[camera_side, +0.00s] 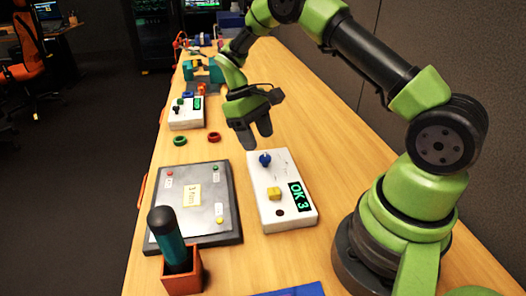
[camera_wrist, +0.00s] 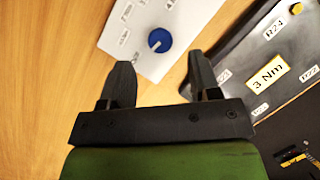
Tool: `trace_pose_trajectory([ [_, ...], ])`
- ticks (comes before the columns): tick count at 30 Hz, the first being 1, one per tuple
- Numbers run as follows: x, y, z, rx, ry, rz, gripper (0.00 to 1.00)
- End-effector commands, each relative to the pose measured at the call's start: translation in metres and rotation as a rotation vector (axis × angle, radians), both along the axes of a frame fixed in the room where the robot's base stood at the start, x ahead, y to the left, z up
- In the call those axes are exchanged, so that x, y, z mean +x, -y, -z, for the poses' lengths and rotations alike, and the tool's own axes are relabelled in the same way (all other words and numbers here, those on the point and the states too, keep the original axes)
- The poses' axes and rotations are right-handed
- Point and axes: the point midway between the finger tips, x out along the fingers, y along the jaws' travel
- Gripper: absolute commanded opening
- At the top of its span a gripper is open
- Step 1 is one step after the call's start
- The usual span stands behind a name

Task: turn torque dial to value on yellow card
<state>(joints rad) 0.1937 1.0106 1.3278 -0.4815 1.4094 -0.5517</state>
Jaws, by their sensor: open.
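The torque dial is a round blue knob (camera_side: 264,159) on a white box (camera_side: 270,215). In the wrist view the blue knob (camera_wrist: 159,40) has a white pointer mark. The box's display (camera_side: 299,196) reads "OK 3" in green. The yellow card (camera_side: 191,196) lies on a dark grey panel; in the wrist view the yellow card (camera_wrist: 269,79) reads "3 Nm". My gripper (camera_side: 256,140) is open and empty above and behind the knob, apart from it. In the wrist view my gripper's fingers (camera_wrist: 161,80) are spread, with the knob beyond their tips.
A grey panel (camera_side: 225,232) lies left of the white box. A red-brown holder (camera_side: 184,280) with a teal-handled tool (camera_side: 169,240) stands at the front. A yellow knob (camera_side: 274,193) sits on the white box. Green (camera_side: 180,140) and red (camera_side: 214,137) rings lie behind.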

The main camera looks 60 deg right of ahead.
Motion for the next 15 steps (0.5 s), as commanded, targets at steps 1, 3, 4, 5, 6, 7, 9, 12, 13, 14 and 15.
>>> trace_pose_trajectory([
  [1,-0.005,0.000,0.009,0.001,-0.005,-0.002,0.57],
  [3,-0.009,0.000,0.020,0.001,-0.004,-0.001,0.57],
  [4,-0.011,0.000,0.024,0.001,-0.004,-0.001,0.57],
  [5,-0.012,0.000,0.028,0.000,-0.003,0.000,0.57],
  [6,-0.013,0.000,0.032,-0.001,-0.001,-0.001,0.57],
  [7,-0.014,0.000,0.034,0.000,-0.001,-0.001,0.57],
  [9,-0.016,0.000,0.039,0.000,-0.001,0.000,0.57],
  [12,-0.017,0.000,0.042,-0.001,0.002,0.000,0.57],
  [13,-0.017,0.000,0.042,-0.001,0.002,0.000,0.57],
  [14,-0.017,0.000,0.042,-0.001,0.003,0.000,0.57],
  [15,-0.017,0.000,0.042,-0.001,0.003,0.000,0.57],
])
